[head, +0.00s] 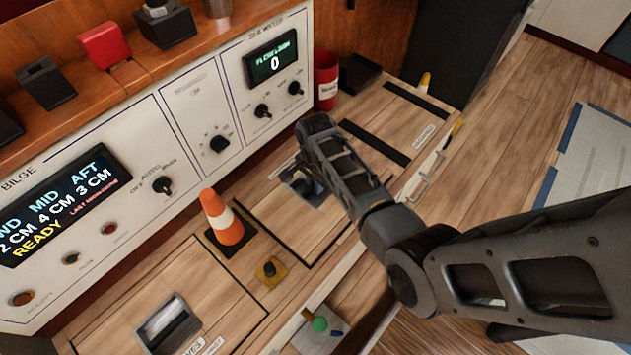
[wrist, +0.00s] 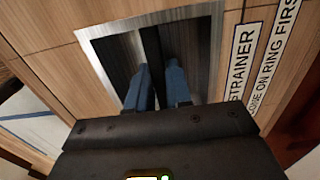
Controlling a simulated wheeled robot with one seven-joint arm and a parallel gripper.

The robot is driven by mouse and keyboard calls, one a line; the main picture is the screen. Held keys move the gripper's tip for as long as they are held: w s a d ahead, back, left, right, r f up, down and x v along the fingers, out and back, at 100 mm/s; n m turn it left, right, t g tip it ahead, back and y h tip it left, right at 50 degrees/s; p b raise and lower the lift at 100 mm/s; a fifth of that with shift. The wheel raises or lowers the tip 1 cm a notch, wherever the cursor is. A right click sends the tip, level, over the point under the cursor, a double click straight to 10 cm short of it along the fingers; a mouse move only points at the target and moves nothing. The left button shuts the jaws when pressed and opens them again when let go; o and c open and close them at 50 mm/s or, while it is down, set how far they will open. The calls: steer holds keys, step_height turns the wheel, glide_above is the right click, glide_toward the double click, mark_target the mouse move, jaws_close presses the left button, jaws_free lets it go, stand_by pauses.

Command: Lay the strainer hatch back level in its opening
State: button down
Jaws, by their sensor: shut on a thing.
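The strainer hatch (head: 278,225) is a wooden panel in the middle of the floor, with dark gaps along its near edges in the head view. I cannot tell for sure how far it is tilted. In the wrist view its STRAINER label (wrist: 242,62) lies right of a metal-framed recess (wrist: 102,44) with a dark lift ring (wrist: 152,50) across it. My gripper (wrist: 160,88) has its blue fingers down in this recess, shut on the ring. In the head view my gripper (head: 306,188) is over the hatch, and my arm hides the hatch's right part.
An orange cone (head: 222,220) and a small yellow-based knob (head: 270,271) stand left of the hatch, close to its edge. The control panel (head: 190,110) rises behind. Another hatch (head: 165,290) lies nearer left. A red can (head: 326,80) stands behind. Open floor lies to the right.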

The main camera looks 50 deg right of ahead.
steer(key=shift+w+f+b, duration=0.1)
steer(key=shift+f+b, duration=0.55)
steer(key=shift+f, duration=0.3)
steer(key=c, duration=1)
jaws_free()
steer(key=shift+o, duration=0.2)
steer(key=shift+s+f, duration=0.15)
steer(key=shift+s, duration=0.05)
steer(key=shift+w+r+p, duration=0.1)
steer(key=shift+r+p, duration=1.1)
steer(key=shift+r, duration=2.8)
